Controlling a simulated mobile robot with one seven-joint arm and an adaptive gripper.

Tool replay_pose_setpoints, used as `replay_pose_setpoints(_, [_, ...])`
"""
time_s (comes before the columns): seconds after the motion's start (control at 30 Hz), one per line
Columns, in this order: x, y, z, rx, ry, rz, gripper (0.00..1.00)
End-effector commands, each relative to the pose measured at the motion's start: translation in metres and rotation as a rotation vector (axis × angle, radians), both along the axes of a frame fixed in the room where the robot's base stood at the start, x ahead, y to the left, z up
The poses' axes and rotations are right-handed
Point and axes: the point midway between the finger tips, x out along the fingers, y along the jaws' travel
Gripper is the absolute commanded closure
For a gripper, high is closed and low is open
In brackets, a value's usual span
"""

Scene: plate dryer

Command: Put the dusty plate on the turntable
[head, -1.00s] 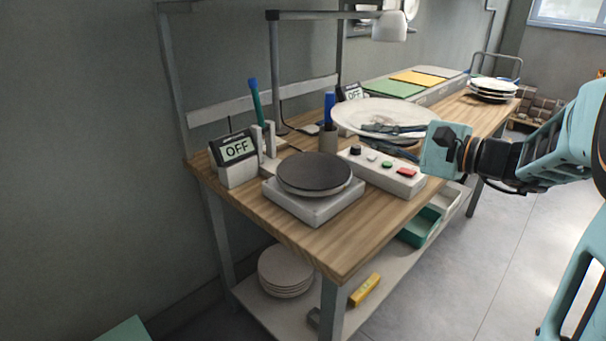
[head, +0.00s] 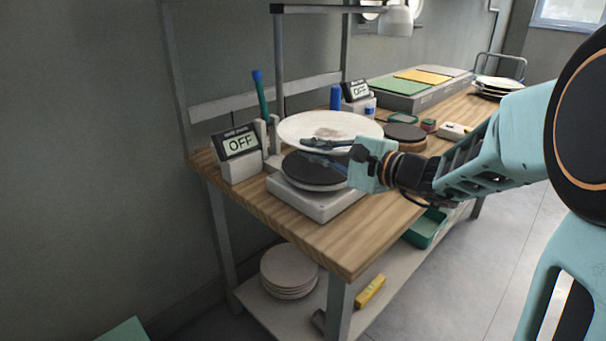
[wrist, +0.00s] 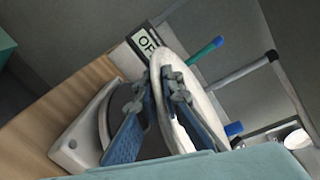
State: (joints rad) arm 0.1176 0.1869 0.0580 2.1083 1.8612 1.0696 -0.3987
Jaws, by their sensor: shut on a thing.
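The dusty plate (head: 322,127) is white with a brownish smudge near its middle. The turntable (head: 312,175) has a dark round top on a light square base. The plate is roughly level and overlaps the far part of the turntable in the head view; a gap shows between them. In the wrist view, my fingers (wrist: 158,92) straddle the rim of the plate (wrist: 172,55), with the turntable's base (wrist: 75,148) to the left. The plate's underside is mostly hidden.
An OFF display (head: 239,150) and a green-handled brush (head: 260,95) stand left of the turntable. A lamp (head: 397,20) hangs above. A dark round pad (head: 405,133) lies to the right. Plates are stacked at the far end (head: 497,87) and on the lower shelf (head: 288,272).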

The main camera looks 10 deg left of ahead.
Motion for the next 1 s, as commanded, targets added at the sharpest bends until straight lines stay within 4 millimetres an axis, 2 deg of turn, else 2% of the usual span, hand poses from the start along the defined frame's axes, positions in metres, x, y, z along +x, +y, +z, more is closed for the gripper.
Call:
replay_pose_setpoints(0.17, [0.001,0.008,-0.008,0.001,-0.005,0.001,1.00])
replay_pose_setpoints(0.3, [0.001,0.023,-0.027,0.002,-0.001,0.003,1.00])
replay_pose_setpoints(0.4, [0.002,0.021,-0.043,0.001,-0.002,0.000,1.00])
replay_pose_setpoints(0.5, [0.002,0.020,-0.051,0.002,-0.005,0.000,1.00])
replay_pose_setpoints(0.97, [0.002,0.020,-0.056,0.001,-0.007,0.000,1.00])
replay_pose_setpoints(1.0, [0.001,0.020,-0.056,0.000,-0.001,-0.001,0.89])
